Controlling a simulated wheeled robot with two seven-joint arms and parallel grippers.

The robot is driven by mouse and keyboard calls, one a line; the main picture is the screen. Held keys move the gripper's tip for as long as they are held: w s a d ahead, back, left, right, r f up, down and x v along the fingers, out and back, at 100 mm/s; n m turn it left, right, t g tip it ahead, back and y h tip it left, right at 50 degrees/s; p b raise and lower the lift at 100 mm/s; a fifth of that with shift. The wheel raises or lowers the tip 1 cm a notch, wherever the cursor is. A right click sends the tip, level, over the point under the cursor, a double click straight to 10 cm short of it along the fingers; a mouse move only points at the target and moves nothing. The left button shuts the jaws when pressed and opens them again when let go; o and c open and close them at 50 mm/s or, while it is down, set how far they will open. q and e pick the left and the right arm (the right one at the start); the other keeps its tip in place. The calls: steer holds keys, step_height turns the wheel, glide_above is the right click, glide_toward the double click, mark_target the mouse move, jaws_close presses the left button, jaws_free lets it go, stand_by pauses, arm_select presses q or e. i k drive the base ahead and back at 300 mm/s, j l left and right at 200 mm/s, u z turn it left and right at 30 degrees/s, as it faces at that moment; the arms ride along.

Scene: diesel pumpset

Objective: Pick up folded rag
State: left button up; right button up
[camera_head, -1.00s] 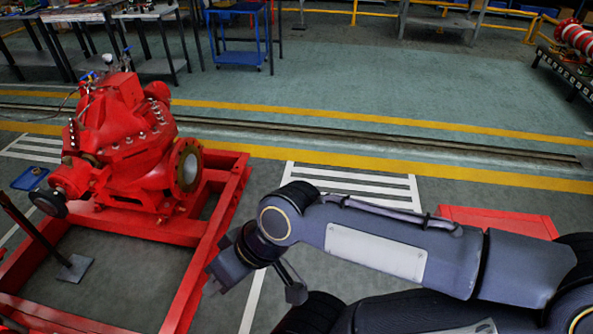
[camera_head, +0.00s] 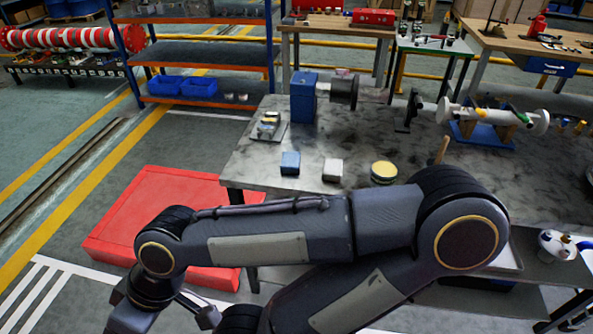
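No thing is plainly a folded rag. Two small box-shaped things lie near the front of the grey workbench (camera_head: 255,155): a blue one (camera_head: 290,162) and a pale grey one (camera_head: 333,170). I cannot tell whether either is the rag. My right arm crosses the lower picture in front of the bench, and its gripper (camera_head: 130,316) hangs at the bottom left, away from the bench top. The frame edge cuts it off, so its fingers are unclear. My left gripper is not in view.
A round yellow-topped tin (camera_head: 383,172) stands right of the pale block. A blue-based shaft assembly (camera_head: 482,130) and a blue block with a dark disc (camera_head: 304,97) stand farther back. A red platform (camera_head: 160,220) lies left of the bench.

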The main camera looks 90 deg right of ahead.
mark_target(332, 169)
steer(key=j+z, duration=0.1)
steer(key=z, duration=3.15)
steer(key=j+z, duration=0.1)
steer(key=z, duration=0.4)
steer(key=i+j+z, duration=0.1)
steer(key=z, duration=0.35)
steer(key=j+z, duration=0.2)
steer(key=z, duration=0.3)
steer(key=j+z, duration=0.4)
steer(key=j, duration=0.35)
steer(key=j+z, duration=0.35)
steer(key=j, duration=1)
steer(key=k, duration=0.05)
